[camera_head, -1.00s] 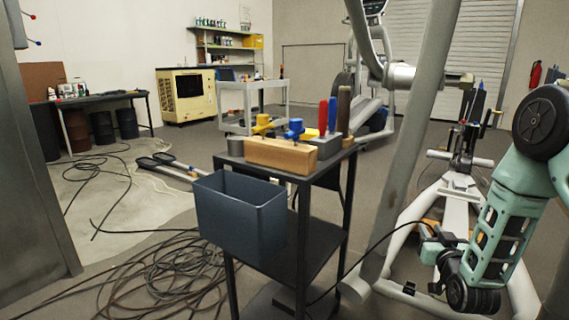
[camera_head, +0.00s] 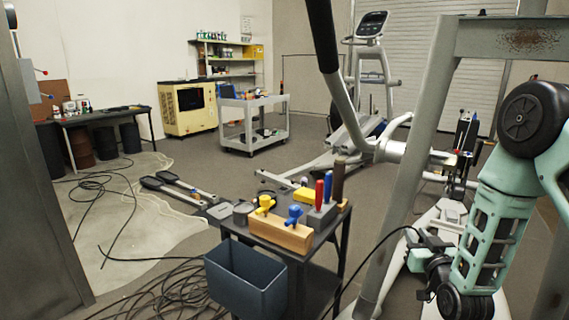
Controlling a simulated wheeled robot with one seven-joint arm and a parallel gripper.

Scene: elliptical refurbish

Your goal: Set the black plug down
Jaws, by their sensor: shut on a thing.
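My gripper (camera_head: 418,256) is at the lower right, its jaws at the left end of my arm. It is shut on the black plug (camera_head: 430,241), which is small and partly hidden among the dark jaws. A black cable (camera_head: 372,254) arches from the plug down to the left, past the right side of the black tool cart (camera_head: 328,240). The gripper is in front of the grey frame of an exercise machine and to the right of the cart, apart from it.
The cart top carries a wooden block (camera_head: 280,234) with yellow and blue tools, upright handles (camera_head: 319,196) and a grey cup (camera_head: 242,213). A dark blue bin (camera_head: 245,281) hangs in front. The elliptical frame (camera_head: 408,190) stands close. Cables (camera_head: 160,288) lie on the floor.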

